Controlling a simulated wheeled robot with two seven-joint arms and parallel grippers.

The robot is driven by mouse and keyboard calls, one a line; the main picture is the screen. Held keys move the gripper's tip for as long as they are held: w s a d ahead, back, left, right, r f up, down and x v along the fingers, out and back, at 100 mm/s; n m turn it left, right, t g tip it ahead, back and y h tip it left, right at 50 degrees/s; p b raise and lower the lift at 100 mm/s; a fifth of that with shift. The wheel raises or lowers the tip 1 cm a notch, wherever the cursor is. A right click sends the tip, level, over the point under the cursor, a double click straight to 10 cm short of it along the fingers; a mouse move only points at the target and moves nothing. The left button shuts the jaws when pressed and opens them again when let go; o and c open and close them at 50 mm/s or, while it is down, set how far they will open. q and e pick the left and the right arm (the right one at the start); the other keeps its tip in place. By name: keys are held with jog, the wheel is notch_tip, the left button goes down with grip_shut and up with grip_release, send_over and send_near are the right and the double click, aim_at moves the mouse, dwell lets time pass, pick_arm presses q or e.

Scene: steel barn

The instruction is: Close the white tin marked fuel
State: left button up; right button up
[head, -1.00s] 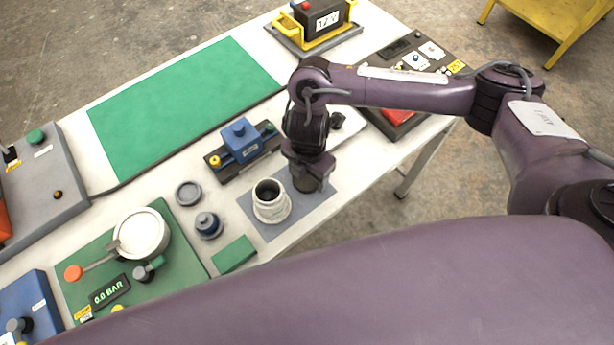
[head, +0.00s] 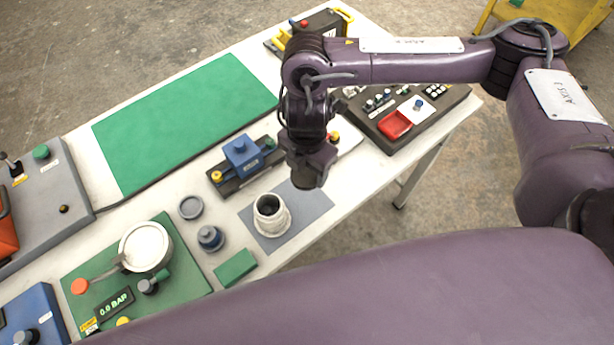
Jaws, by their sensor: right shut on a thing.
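A pale, whitish tin (head: 272,224) stands upright on a grey mat (head: 318,205), its round dark mouth open at the top. Any fuel marking on it is too small to read. My right gripper (head: 308,178) points down just behind and to the right of the tin, apart from it and above the mat. It is shut on a small dark thing, mostly hidden by the jaws, so I cannot tell what it is. My left gripper is out of view.
A blue device (head: 241,156) stands behind. The large green mat (head: 185,120) is clear.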

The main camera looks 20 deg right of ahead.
aim_at(307, 172)
notch_tip(307, 172, up, 11)
jog(key=shift+f, duration=0.15)
dwell(0.4)
jog(key=w+d+r+m, duration=0.1)
jog(key=w+d+m, duration=0.2)
jog(key=m, duration=0.9)
jog(key=w+d+r+m, duration=0.1)
jog(key=w+d+m, duration=0.2)
jog(key=m, duration=0.9)
jog(key=shift+w+d+m+b, duration=0.2)
jog(key=shift+d+m+b, duration=0.15)
jog(key=shift+d, duration=0.2)
